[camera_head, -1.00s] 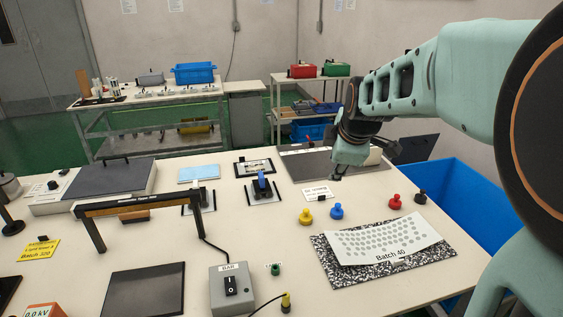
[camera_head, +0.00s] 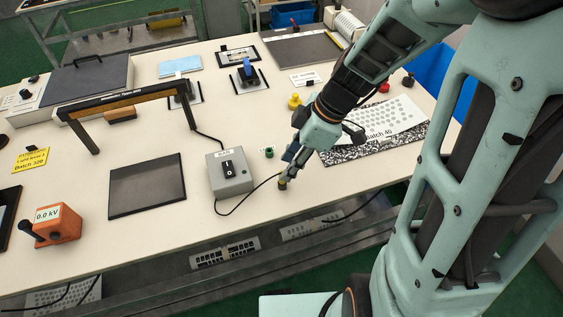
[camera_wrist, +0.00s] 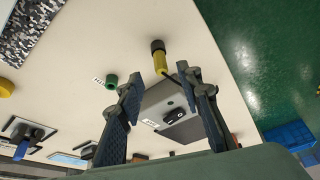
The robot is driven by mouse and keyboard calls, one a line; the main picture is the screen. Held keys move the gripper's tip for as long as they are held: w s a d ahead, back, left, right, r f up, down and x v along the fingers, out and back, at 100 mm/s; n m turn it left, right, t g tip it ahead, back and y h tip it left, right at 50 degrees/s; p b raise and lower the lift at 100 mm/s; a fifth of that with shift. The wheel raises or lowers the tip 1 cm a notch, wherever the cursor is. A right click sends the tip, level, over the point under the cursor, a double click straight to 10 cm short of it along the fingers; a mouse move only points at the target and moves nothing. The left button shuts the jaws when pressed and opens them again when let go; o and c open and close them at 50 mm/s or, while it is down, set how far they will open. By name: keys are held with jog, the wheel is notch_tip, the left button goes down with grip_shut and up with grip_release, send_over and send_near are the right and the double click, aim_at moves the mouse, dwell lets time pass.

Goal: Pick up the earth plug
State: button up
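The earth plug, which I take to be the yellow plug with a dark end (camera_wrist: 160,60), is at the table's front edge, on a black cable. In the head view it shows small (camera_head: 282,185) just below my gripper (camera_head: 291,170). In the wrist view my gripper (camera_wrist: 160,78) is open, its two blue pads apart. The plug appears beyond the fingertips, in line with the gap; I cannot tell whether they touch it. A small green socket or post (camera_wrist: 112,81) with a white label stands nearby, also in the head view (camera_head: 269,152).
A grey switch box (camera_head: 229,174) labelled BAR stands left of my gripper. A speckled board (camera_head: 360,150) with a dotted white sheet (camera_head: 398,115) lies to the right. A dark plate (camera_head: 147,186) lies further left. The table's front edge is close.

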jog(key=x, duration=0.4)
jog(key=shift+f, duration=0.35)
grip_shut()
